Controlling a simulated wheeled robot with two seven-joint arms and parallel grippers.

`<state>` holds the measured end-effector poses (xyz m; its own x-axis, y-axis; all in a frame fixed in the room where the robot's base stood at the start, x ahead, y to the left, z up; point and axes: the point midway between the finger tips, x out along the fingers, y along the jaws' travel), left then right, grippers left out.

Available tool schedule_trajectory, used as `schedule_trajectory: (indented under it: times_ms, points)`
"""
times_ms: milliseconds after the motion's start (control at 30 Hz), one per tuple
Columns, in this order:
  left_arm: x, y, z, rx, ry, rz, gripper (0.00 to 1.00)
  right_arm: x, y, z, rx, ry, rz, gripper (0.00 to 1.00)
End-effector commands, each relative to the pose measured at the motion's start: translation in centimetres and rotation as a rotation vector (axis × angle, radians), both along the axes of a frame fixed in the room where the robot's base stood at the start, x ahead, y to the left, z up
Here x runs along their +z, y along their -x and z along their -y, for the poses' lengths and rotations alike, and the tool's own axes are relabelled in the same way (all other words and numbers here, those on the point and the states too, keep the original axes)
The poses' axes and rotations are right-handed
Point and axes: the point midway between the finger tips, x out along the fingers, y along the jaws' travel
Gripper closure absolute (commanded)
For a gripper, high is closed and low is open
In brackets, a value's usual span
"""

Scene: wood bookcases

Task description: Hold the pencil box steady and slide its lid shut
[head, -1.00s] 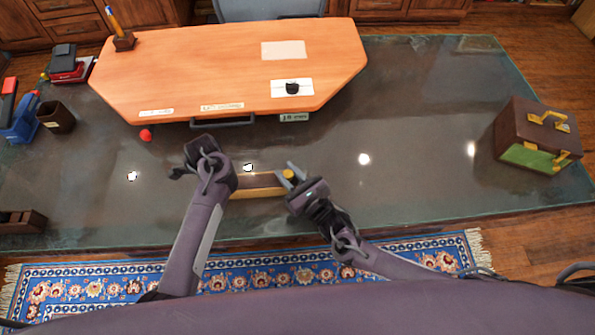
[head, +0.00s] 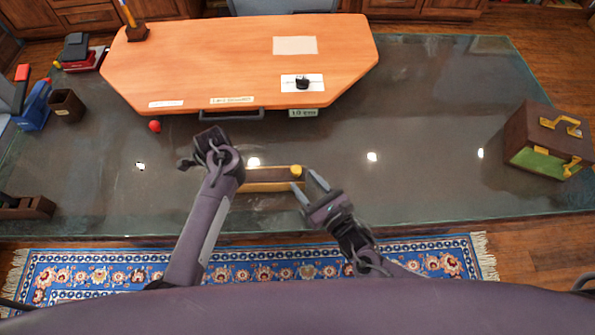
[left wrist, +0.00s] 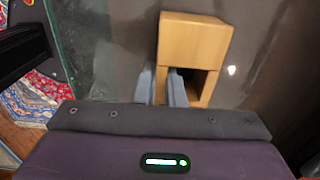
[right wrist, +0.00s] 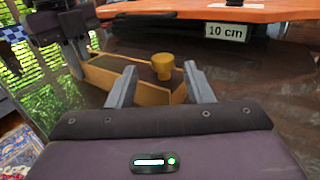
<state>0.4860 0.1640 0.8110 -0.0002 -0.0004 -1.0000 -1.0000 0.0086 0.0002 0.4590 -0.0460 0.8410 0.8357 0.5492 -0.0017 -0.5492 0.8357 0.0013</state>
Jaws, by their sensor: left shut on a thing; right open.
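The pencil box (head: 262,187) is a long light-wood box lying on the glass-topped desk. Its dark brown lid (head: 262,175) carries a yellow knob (head: 296,170) at the right end. My left gripper (head: 205,140) is shut on the box's left end. In the left wrist view its fingers (left wrist: 162,88) are at the wooden end (left wrist: 194,40), beside a dark opening. My right gripper (head: 310,184) is open and empty, just right of the box. In the right wrist view the knob (right wrist: 162,66) shows beyond and between its spread fingers. How far the lid is closed I cannot tell.
An orange-topped board (head: 230,65) with labels lies behind the box. A red ball (head: 155,126) sits near its front edge. A brown case (head: 548,140) stands far right, a brown cup (head: 67,105) far left. The glass right of my right gripper is clear.

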Motion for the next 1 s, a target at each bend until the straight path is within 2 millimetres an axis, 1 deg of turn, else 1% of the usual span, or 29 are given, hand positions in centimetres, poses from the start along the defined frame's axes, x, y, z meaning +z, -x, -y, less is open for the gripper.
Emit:
schedule_trajectory:
  times_ms: [33,100,200,300,467,800,833,1000]
  points:
    - [0.0,0.0,0.0,0.001,0.0,0.0,1.0,-0.1,1.1,0.7,0.001,0.002,-0.003,0.53]
    - [0.0,0.0,0.0,0.001,0.0,0.0,1.0,-0.1,2.3,1.4,0.002,0.001,-0.002,0.53]
    - [0.0,0.0,0.0,0.001,0.0,0.0,1.0,-0.1,3.7,2.3,0.002,0.001,-0.002,0.53]
    - [0.0,0.0,0.0,0.0,0.0,0.0,1.0,0.0,4.6,2.9,0.002,0.001,-0.001,0.53]
    - [0.0,0.0,0.0,0.0,0.0,0.0,1.0,0.1,5.3,3.3,0.002,-0.002,0.0,0.53]
    - [0.0,0.0,0.0,0.0,0.0,0.001,1.0,0.0,5.3,3.3,0.002,-0.001,0.0,0.53]
    - [0.0,0.0,0.0,0.0,0.0,0.001,0.87,0.0,5.3,3.3,0.002,-0.001,0.0,0.53]
    - [0.0,0.0,0.0,0.0,0.0,0.001,0.66,0.0,5.2,3.3,0.002,-0.001,0.0,0.53]
